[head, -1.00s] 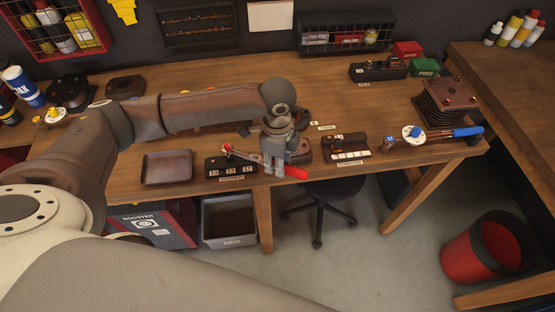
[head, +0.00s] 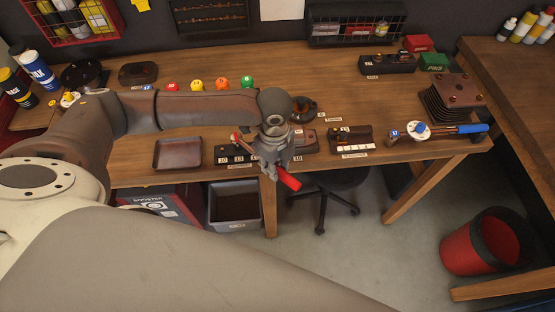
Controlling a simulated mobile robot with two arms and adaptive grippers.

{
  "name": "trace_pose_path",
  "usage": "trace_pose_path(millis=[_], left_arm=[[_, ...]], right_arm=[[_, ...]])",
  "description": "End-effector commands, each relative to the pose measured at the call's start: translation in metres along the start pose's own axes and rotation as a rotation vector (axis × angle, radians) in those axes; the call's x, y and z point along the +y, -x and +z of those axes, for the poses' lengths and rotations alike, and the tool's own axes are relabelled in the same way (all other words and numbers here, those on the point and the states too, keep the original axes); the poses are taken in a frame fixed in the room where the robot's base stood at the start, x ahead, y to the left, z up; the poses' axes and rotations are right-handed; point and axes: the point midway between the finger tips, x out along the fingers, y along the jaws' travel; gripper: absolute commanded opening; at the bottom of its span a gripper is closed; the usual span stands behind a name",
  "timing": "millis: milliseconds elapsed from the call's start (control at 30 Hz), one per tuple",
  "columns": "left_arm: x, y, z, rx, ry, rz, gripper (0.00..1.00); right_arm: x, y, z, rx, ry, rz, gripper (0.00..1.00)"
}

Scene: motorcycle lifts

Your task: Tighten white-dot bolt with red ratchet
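My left gripper (head: 270,168) comes in from the left over the front edge of the bench. It is shut on the red ratchet (head: 289,181), which it holds above the edge. The red handle points down to the right, and the ratchet's other end shows up-left of the fingers. A finned block (head: 450,97) with several bolts on top stands at the right end of the bench. The bolts are too small to make out a white dot. The ratchet is well apart from this block. My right gripper is not in view.
A blue-handled wrench (head: 471,129) with a white-and-blue round piece lies before the block. A brown tray (head: 178,154), a black socket holder (head: 232,154) and a brown holder (head: 349,138) line the front edge. Several coloured caps (head: 221,84) stand behind my arm. A red bin (head: 485,244) is on the floor.

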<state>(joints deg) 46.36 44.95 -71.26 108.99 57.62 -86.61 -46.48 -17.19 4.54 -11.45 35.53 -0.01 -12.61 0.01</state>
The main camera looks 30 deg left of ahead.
Motion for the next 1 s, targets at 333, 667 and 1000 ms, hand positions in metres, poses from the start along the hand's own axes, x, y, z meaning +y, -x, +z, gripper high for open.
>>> trace_pose_path(millis=[333, 667, 1000], left_arm=[[0.027, 0.000, 0.003, -0.001, -0.182, 0.000, 0.00], [0.029, 0.000, 0.003, -0.001, -0.192, 0.001, 0.00], [0.056, -0.001, 0.012, -0.003, -0.378, 0.001, 0.00]], right_arm=[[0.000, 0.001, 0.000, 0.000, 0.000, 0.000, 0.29], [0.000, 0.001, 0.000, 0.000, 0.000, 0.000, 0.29], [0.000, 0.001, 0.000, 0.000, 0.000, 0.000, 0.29]])
